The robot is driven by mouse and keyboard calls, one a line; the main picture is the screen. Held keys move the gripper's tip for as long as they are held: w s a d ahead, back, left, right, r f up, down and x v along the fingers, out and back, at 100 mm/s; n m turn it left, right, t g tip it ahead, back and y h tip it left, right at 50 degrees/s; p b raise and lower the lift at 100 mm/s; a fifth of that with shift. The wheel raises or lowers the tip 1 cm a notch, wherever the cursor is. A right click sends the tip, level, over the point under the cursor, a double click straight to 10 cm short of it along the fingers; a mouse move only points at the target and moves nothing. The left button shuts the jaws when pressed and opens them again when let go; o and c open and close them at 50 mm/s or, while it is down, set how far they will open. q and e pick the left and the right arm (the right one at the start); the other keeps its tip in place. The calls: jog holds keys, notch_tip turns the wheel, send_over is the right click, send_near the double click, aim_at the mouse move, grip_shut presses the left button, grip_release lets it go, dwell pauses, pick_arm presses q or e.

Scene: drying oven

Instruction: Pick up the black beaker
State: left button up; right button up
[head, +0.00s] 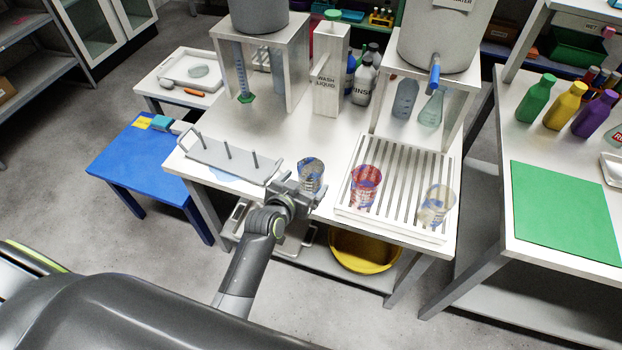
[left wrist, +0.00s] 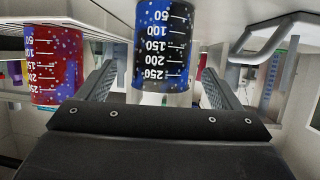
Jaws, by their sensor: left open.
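The black beaker (head: 312,172), clear with blue and dark patches, stands upright on the white table, left of the slatted rack. In the left wrist view the black beaker (left wrist: 165,45) appears upside down, with white volume marks. My left gripper (head: 303,190) is at the near side of this beaker. In the wrist view its open fingers (left wrist: 158,78) lie on either side of the beaker, with a gap at each side. I cannot tell how deep the beaker sits between them. My right gripper is in neither view.
A red beaker (head: 366,186) and a pale beaker (head: 437,204) stand on the slatted rack (head: 398,177) to the right. A pegged tray (head: 222,158) lies to the left. A white post (head: 329,70) and bottles stand behind. A yellow basin (head: 362,251) sits below.

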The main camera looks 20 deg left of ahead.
aim_at(316, 171)
pick_arm(q)
jog(key=shift+f+x, duration=0.2)
jog(key=shift+x, duration=2.55)
jog(key=shift+a, duration=0.1)
jog(key=c, duration=1.1)
jog(key=shift+o, duration=0.2)
jog(key=shift+r, duration=0.1)
